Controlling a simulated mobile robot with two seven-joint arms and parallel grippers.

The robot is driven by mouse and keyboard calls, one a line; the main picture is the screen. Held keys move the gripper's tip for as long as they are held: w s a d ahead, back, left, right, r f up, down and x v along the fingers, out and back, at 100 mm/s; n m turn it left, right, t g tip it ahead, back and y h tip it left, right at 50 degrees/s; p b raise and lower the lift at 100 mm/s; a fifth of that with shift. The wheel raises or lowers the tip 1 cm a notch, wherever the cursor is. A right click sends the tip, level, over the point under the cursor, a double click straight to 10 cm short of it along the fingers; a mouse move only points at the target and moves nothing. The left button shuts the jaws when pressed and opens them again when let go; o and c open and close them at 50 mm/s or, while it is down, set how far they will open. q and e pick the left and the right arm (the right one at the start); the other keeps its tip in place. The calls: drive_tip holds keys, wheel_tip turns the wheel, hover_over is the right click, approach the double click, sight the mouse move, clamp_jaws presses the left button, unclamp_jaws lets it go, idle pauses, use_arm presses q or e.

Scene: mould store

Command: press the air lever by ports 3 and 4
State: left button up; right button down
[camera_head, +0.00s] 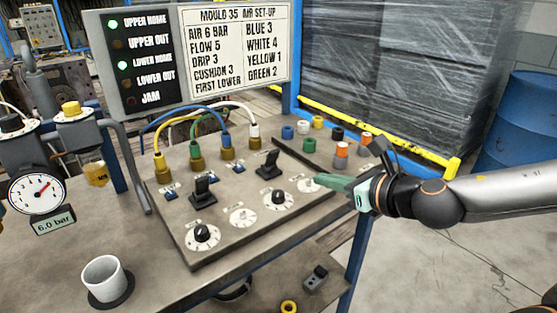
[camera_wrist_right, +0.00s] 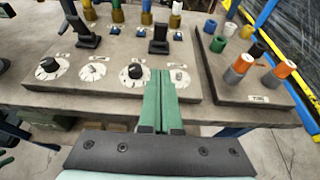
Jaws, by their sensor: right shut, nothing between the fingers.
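The air panel (camera_head: 215,252) bears a row of brass ports with yellow, green, blue and white hoses. The sign lists blue as 3 and white as 4. The black lever (camera_head: 268,165) in front of the blue and white hoses also shows in the right wrist view (camera_wrist_right: 158,40). A second black lever (camera_head: 203,188) stands in front of the yellow and green hoses. My right gripper (camera_head: 320,181) has its green fingers shut and empty, over the panel's right edge, to the right of the nearer lever and apart from it. My left gripper is not in view.
Black dial knobs (camera_head: 278,197) sit in front of the levers. A side board (camera_wrist_right: 250,90) at right holds several coloured caps. A white cup (camera_head: 103,278), a gauge (camera_head: 36,194) and the set-up sign (camera_head: 238,50) stand around the panel. A yellow rail (camera_head: 380,137) runs behind.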

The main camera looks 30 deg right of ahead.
sight(274, 159)
drive_tip(key=shift+p+x, duration=0.55)
drive_tip(key=shift+x, duration=2.65)
drive_tip(key=p+x, duration=0.1)
drive_tip(key=x, duration=0.2)
drive_tip(key=shift+w, duration=0.2)
drive_tip(key=w, duration=0.1)
drive_tip(key=w+r+p, duration=0.1)
drive_tip(key=shift+w+a, duration=0.2)
drive_tip(key=shift+w, duration=0.15)
drive_tip(key=shift+w+r, duration=0.15)
drive_tip(key=shift+w, duration=0.35)
